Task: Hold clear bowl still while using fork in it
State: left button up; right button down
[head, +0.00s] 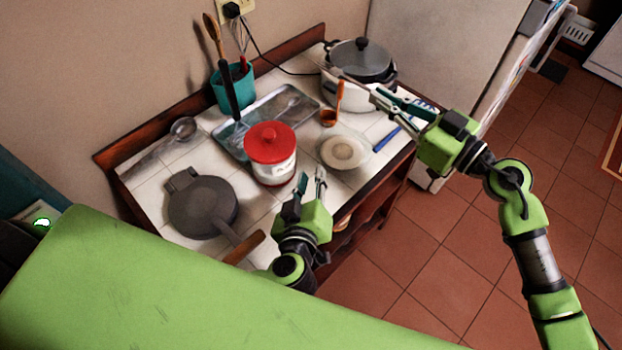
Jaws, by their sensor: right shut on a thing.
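The clear bowl (343,152) sits on the white tiled top near its front right edge, with a pale round shape showing inside it. My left gripper (312,180) is just in front and to the left of the bowl, apart from it, with its fingers spread and nothing visible between them. My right gripper (378,97) is above the right side of the top, shut on a thin grey fork (346,77). The fork points up and left in front of the pot, above and behind the bowl. Its tines are too small to make out clearly.
A red-lidded jar (271,149) stands left of the bowl. A lidded pot (358,76), a metal tray (283,106), a teal utensil cup (233,91) and a dark pan (203,205) crowd the top.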

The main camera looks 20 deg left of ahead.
pick_arm(q)
jog(key=shift+w+a+f, duration=0.1)
jog(key=shift+w+f, duration=0.15)
jog(key=shift+w, duration=0.05)
jog(key=x, duration=1.1)
jog(key=shift+f, duration=0.1)
grip_shut()
